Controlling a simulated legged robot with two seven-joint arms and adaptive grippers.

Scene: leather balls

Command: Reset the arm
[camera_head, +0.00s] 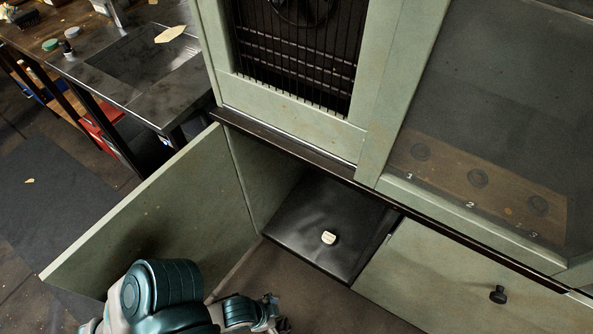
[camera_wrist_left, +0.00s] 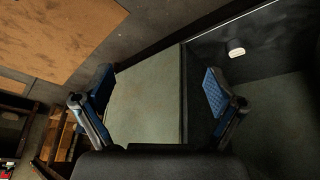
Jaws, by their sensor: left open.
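My left arm (camera_head: 165,295), teal and grey, comes in at the bottom of the head view. Its gripper (camera_head: 272,315) is partly cut off by the lower edge, in front of the open lower cabinet. In the left wrist view the two blue-padded fingers of the left gripper (camera_wrist_left: 160,95) stand wide apart with nothing held. Behind the gap between them lies the pale green open cabinet door (camera_wrist_left: 145,100), which also shows in the head view (camera_head: 150,215). My right gripper is not in view.
A small white object (camera_head: 328,237) sits on the black surface (camera_head: 300,215) of the open compartment. A closed green front with a dark knob (camera_head: 497,294) is to the right. Above is a glass-fronted section with spots marked 1, 2, 3. A metal table (camera_head: 140,65) stands upper left.

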